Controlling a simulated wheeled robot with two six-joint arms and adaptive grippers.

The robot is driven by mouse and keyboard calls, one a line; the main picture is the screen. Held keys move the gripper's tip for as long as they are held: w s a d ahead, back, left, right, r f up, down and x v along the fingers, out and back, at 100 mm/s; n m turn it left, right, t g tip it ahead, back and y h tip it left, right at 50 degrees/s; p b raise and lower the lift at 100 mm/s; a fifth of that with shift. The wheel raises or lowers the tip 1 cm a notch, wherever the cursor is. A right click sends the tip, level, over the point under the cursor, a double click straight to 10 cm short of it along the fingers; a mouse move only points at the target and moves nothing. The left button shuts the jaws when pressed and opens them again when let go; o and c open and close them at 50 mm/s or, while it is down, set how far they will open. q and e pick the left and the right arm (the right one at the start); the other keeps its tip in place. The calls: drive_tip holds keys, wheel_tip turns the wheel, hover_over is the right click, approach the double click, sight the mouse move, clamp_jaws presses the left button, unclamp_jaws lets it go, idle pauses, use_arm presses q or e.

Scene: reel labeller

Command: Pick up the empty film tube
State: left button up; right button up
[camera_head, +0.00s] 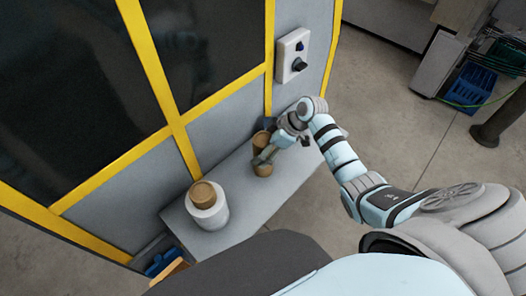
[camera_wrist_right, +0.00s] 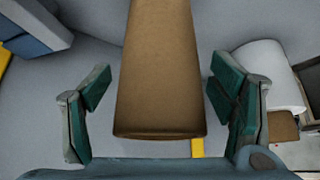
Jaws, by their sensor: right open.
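The brown film tube (camera_head: 263,170) stands upright on the grey ledge, close to the machine panel, in the head view. Part of it is hidden behind my right gripper (camera_head: 264,157), which reaches across its middle from the right. In the right wrist view the tube (camera_wrist_right: 160,70) runs down the middle of the picture, between the two dark green fingers of my right gripper (camera_wrist_right: 160,90). The fingers are open, with a visible gap on each side of the tube. My left gripper is not in view.
A white film roll (camera_head: 208,214) with a brown core stands on the ledge (camera_head: 240,190), left of the tube; it also shows at the right in the wrist view (camera_wrist_right: 268,78). A yellow-framed machine rises behind. A switch box (camera_head: 293,54) is on its wall.

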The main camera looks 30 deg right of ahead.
drive_tip(key=c, duration=1.4)
drive_tip(key=shift+o, duration=0.2)
drive_tip(key=shift+r, duration=0.15)
wheel_tip(320, 180, up, 20)
drive_tip(key=p, duration=0.1)
